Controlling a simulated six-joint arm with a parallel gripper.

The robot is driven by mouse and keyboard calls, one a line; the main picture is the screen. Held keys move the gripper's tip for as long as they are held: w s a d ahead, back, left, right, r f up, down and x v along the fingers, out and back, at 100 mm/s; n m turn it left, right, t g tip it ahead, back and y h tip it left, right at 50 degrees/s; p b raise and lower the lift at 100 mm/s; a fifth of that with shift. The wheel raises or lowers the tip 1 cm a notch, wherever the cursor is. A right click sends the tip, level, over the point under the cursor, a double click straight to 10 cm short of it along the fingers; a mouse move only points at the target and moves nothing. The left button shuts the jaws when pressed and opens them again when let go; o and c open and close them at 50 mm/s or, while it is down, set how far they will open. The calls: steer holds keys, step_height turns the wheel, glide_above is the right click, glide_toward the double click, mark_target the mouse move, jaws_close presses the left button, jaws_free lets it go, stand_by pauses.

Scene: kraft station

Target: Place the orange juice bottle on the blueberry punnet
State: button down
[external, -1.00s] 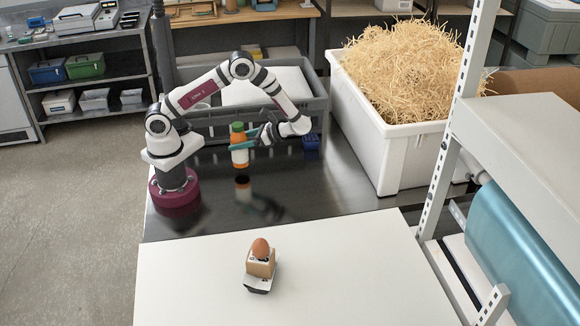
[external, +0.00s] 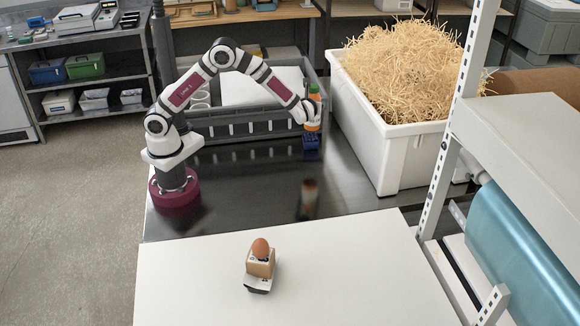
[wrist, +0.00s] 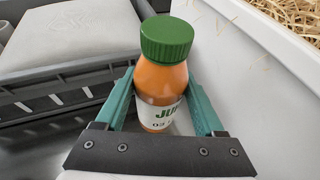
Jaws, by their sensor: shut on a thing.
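The orange juice bottle (external: 313,108) has a green cap and a white label. It is upright in my gripper, and its orange body and cap fill the middle of the wrist view (wrist: 163,82). My gripper (wrist: 163,105) is shut on it, with one teal finger on each side. The blueberry punnet (external: 311,148) is a small dark blue box on the black table. In the external view the bottle appears directly above the punnet. I cannot tell if they touch. The punnet is hidden in the wrist view.
A grey crate (external: 235,131) stands close to the left of the punnet. A white bin (external: 405,158) of straw stands close to its right. The dark table front (external: 250,205) is clear.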

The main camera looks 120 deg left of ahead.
steer(key=s+a+f, duration=0.3)
steer(key=a+f, duration=0.2)
steer(key=f, duration=0.3)
steer(key=shift+s+a, duration=0.3)
steer(key=shift+a, duration=0.05)
steer(key=shift+f, duration=0.1)
jaws_free()
